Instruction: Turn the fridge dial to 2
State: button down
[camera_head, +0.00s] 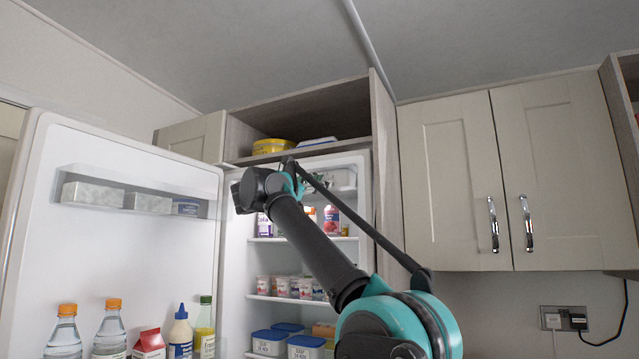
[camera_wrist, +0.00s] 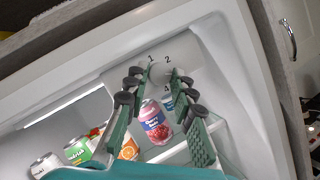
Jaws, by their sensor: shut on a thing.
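The fridge dial (camera_wrist: 161,73) is a pale knob high inside the fridge, in the upper middle of the wrist view. Black figures 1, 2 and 4 show around it. My gripper (camera_wrist: 163,69) has its dark-tipped, green-padded fingers on either side of the dial and is shut on it. I cannot tell which figure the dial points to. In the head view my arm reaches up into the top of the open fridge (camera_head: 235,262), and it hides the dial and my fingertips.
The fridge door (camera_head: 120,230) stands wide open at the left, with bottles and cartons in its racks. Cans (camera_wrist: 155,122) and tubs (camera_head: 270,342) stand on shelves below the dial. A cupboard (camera_head: 455,180) is at the right. A yellow tub (camera_head: 272,146) sits above the fridge.

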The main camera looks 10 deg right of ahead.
jog(key=n+t+y, duration=0.2)
jog(key=n, duration=0.3)
jog(key=n+t+y, duration=0.2)
jog(key=n+t, duration=0.1)
jog(key=n, duration=0.3)
jog(key=d+n+t+y, duration=0.1)
jog(key=n+t+y, duration=0.1)
jog(key=n, duration=0.4)
jog(key=shift+s+f+t, duration=0.15)
jog(key=shift+s+t, duration=0.2)
jog(key=shift+t, duration=0.05)
jog(key=shift+a, duration=0.1)
jog(key=c, duration=1.3)
grip_release()
jog(key=v, duration=1.2)
jog(key=shift+s, duration=0.1)
